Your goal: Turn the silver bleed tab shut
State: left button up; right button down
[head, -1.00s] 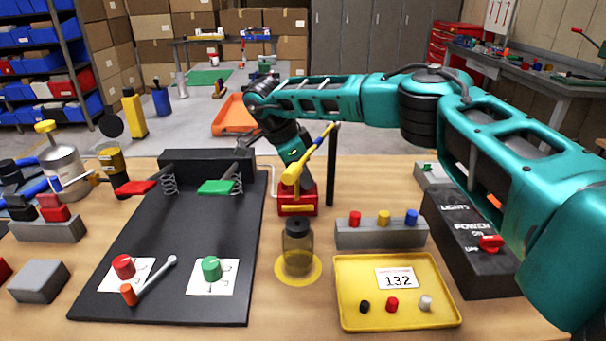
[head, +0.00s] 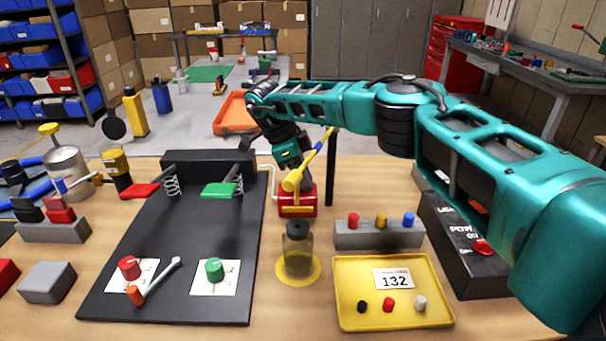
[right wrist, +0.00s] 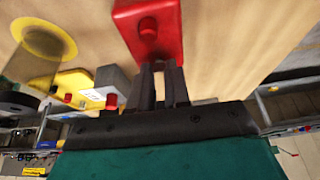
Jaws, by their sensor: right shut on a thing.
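A red box (head: 292,208) with a yellow lever (head: 303,170) stands at the back middle of the bench. My right gripper comes down at its far side, and its fingertips are mostly hidden there in the head view. In the right wrist view the two fingers (right wrist: 162,70) reach the edge of the red box (right wrist: 150,28), close together on a small part. The silver bleed tab itself cannot be made out; it is hidden at the fingertips. A red knob (right wrist: 148,27) sticks out from the box face. My left gripper is not in view.
A dark bottle (head: 298,253) stands on a yellow disc in front of the red box. A black post (head: 331,172) rises close beside the box. A black board (head: 190,255) lies left. A yellow tray (head: 345,305) and a grey button block (head: 380,237) are right.

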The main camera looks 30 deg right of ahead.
jog(key=c, duration=1.1)
grip_release()
jog(key=v, duration=1.3)
jog(key=shift+d, duration=0.1)
